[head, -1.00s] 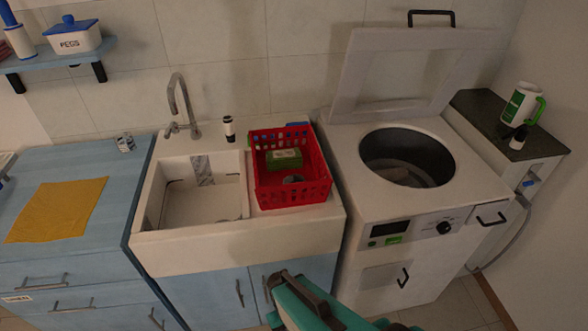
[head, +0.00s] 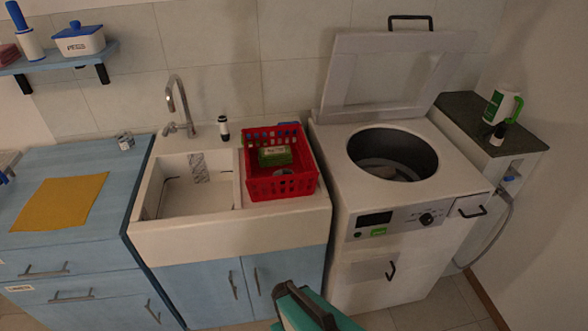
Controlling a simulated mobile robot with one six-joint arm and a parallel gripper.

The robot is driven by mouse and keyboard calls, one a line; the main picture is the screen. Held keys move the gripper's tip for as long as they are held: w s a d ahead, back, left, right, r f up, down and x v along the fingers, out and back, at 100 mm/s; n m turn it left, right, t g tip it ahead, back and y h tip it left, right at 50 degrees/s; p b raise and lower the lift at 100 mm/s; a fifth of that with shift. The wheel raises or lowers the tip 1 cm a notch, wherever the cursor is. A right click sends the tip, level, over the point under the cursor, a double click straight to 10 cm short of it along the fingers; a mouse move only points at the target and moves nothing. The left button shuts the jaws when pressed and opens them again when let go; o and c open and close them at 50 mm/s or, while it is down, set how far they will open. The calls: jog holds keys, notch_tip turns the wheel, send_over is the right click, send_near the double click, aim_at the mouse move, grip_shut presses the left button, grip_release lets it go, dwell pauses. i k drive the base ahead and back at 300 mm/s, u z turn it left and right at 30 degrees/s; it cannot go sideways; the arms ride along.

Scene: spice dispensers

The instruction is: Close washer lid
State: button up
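The washer (head: 365,245) is a white top-loading machine right of the sink. Its lid (head: 392,75) stands open, tilted up and back against the wall side, with a black handle (head: 410,20) at its top edge. The round drum opening (head: 392,153) is uncovered, and something grey lies inside. A teal and dark part of my arm shows at the bottom centre, in front of the washer and sink cabinet. My gripper's fingertips cannot be made out in this view.
A red basket (head: 282,184) with a green item sits on the sink's right side, close to the washer. A dark-topped side unit (head: 478,115) with a green-handled white jug (head: 500,107) and small bottle stands to the right. Floor shows in front of the washer.

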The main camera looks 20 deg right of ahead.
aim_at(454, 45)
jog(key=k, duration=0.65)
jog(key=u, duration=0.05)
jog(key=i, duration=0.95)
jog(key=z, duration=0.7)
